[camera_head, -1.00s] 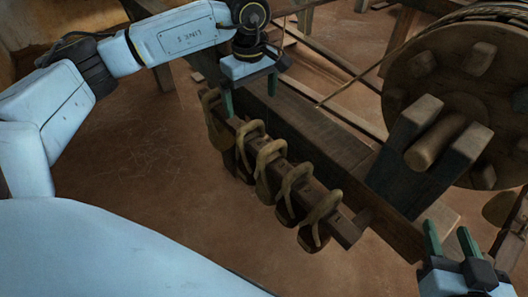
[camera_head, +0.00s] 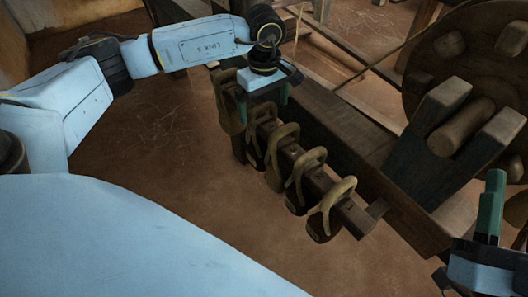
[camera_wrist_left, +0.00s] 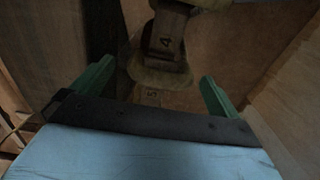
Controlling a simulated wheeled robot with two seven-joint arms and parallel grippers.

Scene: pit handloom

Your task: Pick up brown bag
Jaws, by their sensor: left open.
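Several brown bags with looped tan handles hang in a row along a dark wooden rail (camera_head: 353,217). The nearest bag (camera_head: 325,222) is at the rail's near end, and the farthest bag (camera_head: 229,110) is at its far end. My left gripper (camera_head: 266,104) is open and points down over the far part of the row, partly hiding the bag under it.
A heavy wooden beam (camera_head: 345,130) runs beside the rail. A large wooden drum (camera_head: 455,55) with pegs and a thick wooden support (camera_head: 435,110) stand to the right. The brown floor (camera_head: 160,120) left of the rail is clear.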

